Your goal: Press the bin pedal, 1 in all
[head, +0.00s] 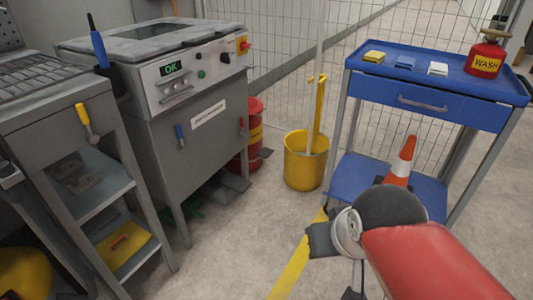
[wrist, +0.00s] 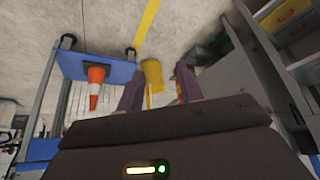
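The red bin (head: 254,128) with a yellow band stands on the floor behind the right end of the grey machine, which hides part of it. A small dark red piece (head: 266,153) at its lower right may be the pedal; I cannot tell surely. My gripper (head: 322,240) is in front of the blue cart in the head view, well apart from the bin. In the wrist view its two fingers (wrist: 158,82) stand apart with nothing held between them. That view is turned over, and a bit of red shows by the right finger.
A yellow bucket (head: 306,165) stands right of the bin. A blue cart (head: 430,112) with an orange cone (head: 402,160) on its lower shelf is at right. Grey plates (head: 232,184) lie by the grey machine (head: 175,125).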

